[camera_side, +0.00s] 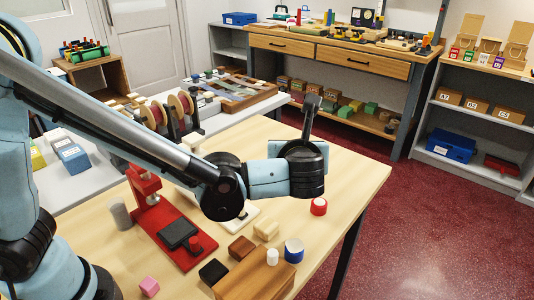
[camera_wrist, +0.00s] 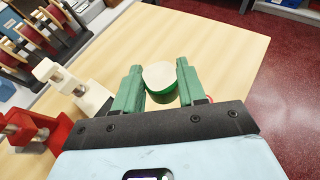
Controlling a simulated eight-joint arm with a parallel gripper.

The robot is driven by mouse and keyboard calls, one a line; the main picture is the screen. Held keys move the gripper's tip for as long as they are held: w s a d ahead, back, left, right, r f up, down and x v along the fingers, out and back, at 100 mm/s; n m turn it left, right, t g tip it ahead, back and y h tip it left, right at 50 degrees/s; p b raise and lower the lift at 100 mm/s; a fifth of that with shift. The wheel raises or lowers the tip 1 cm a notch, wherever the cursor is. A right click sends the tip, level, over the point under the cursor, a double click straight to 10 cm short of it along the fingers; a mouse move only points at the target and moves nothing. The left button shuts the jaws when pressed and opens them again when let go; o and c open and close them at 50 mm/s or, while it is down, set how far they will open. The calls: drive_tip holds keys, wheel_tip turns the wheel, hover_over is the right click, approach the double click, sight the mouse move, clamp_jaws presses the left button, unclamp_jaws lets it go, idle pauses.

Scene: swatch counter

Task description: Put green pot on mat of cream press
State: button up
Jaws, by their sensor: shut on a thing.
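The green pot (camera_wrist: 164,97), with a pale cream top, shows in the wrist view between the two green fingers of my gripper (camera_wrist: 158,69). My gripper is shut on it, and it appears held over the wooden table. In the side view my arm hides the fingers and the pot. The cream press (camera_wrist: 88,92) stands left of my gripper in the wrist view. Its cream base (camera_side: 247,221) shows partly behind my arm in the side view. Its mat is not clearly visible.
A red press (camera_side: 176,226) with a dark mat stands left of the cream one. A red pot (camera_side: 319,206) is near the table's right edge. A blue-banded white pot (camera_side: 293,251), a wooden block (camera_side: 254,277) and small coloured blocks are in front.

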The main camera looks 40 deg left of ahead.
drive_tip(key=s+a+r+m+t+h, duration=0.1)
drive_tip(key=s+a+r, duration=0.15)
drive_tip(key=a, duration=0.45)
drive_tip(key=s+a+r+m+t+h, duration=0.1)
drive_tip(key=s+a+r, duration=0.1)
drive_tip(key=s+a, duration=0.3)
drive_tip(key=s+d+f+n+g+y, duration=0.6)
drive_tip(key=d+n+g, duration=0.1)
drive_tip(key=d+n, duration=0.1)
drive_tip(key=x, duration=0.4)
drive_tip(key=d+f+x, duration=0.1)
drive_tip(key=x, duration=0.3)
drive_tip(key=w+x, duration=0.1)
drive_tip(key=x, duration=0.4)
drive_tip(key=shift+w+d+f, duration=0.15)
drive_tip(key=shift+f, duration=2.3)
drive_tip(key=o, duration=1.1)
